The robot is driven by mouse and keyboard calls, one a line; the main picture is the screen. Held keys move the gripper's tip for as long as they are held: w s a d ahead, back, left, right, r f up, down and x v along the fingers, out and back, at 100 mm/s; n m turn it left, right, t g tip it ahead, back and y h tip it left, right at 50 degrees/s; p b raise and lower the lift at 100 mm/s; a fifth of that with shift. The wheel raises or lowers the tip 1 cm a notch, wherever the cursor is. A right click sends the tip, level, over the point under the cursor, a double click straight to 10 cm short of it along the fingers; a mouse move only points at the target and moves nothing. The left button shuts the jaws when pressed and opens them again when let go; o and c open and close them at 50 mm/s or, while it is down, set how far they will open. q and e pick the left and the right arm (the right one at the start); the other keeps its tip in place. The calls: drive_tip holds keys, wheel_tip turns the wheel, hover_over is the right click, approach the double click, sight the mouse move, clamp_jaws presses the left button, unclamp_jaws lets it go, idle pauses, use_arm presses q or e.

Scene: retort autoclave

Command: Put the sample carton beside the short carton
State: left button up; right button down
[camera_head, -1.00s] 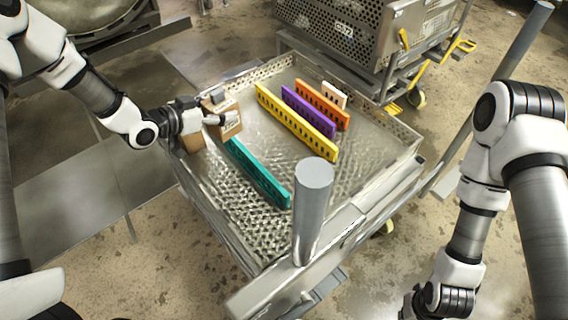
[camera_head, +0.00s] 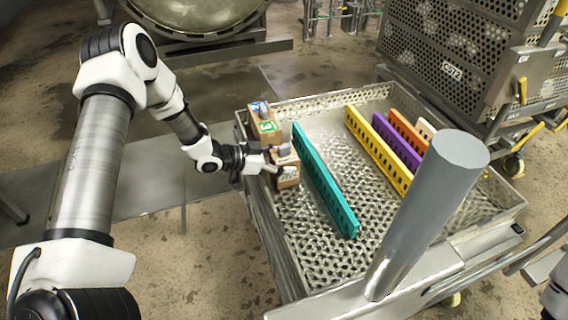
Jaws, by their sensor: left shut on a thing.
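My left gripper (camera_head: 278,160) is shut on a small brown carton (camera_head: 288,178), which I take to be the sample carton. It is at the left side of the perforated tray (camera_head: 385,112), left of the teal divider (camera_head: 325,180). The fingers and a grey part cover much of it, and I cannot tell whether it touches the tray floor. Just behind it, in the tray's far left corner, stands a brown carton (camera_head: 264,133) with blue and green marks on top. I cannot tell whether this is one carton or two, or which is the short carton. My right gripper is out of view.
Yellow (camera_head: 377,150), purple (camera_head: 395,142) and orange (camera_head: 408,131) dividers and a white piece (camera_head: 426,129) stand at the tray's right. Bare tray floor lies between the teal and yellow dividers. A grey post (camera_head: 425,215) rises in front. A perforated basket (camera_head: 450,65) stands behind.

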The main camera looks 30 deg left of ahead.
use_arm(q)
drive_tip(key=shift+w, duration=0.1)
drive_tip(key=shift+f, duration=0.1)
drive_tip(key=o, duration=1.2)
drive_tip(key=shift+f, duration=0.1)
drive_tip(key=shift+a+r, duration=0.15)
drive_tip(key=shift+r, duration=0.2)
drive_tip(key=p+v, duration=0.5)
drive_tip(key=v, duration=0.6)
drive_tip(key=shift+s+a+r, duration=0.1)
drive_tip(key=shift+s, duration=0.3)
